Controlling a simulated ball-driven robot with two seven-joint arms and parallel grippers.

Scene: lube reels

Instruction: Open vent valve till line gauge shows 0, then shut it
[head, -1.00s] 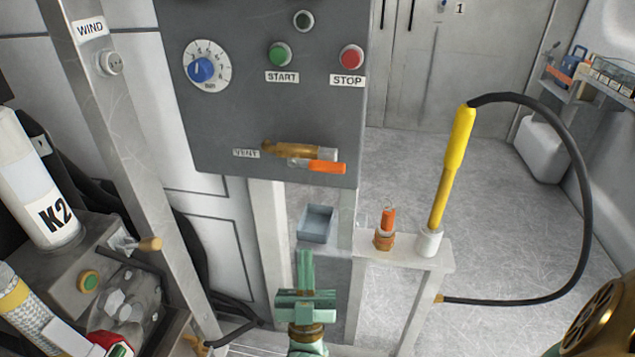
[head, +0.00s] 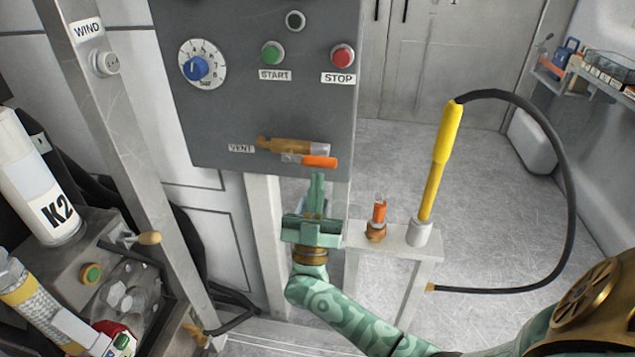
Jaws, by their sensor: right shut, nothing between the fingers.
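My right gripper (head: 317,180), green with a brass collar, points up just below the lever. Its fingers are shut and empty, and a small gap shows between the tips and the lever in the picture. A round scale with a blue knob (head: 197,69), marked "bar", sits at the panel's upper left. I cannot make out a separate line gauge. My left gripper is not in view.
Green START (head: 273,53) and red STOP (head: 342,57) buttons sit above the valve. Right of my gripper, a ledge (head: 418,241) carries an orange-topped brass fitting (head: 377,220) and a yellow lance (head: 440,160) with a black hose. A "K2" canister (head: 40,190) stands left.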

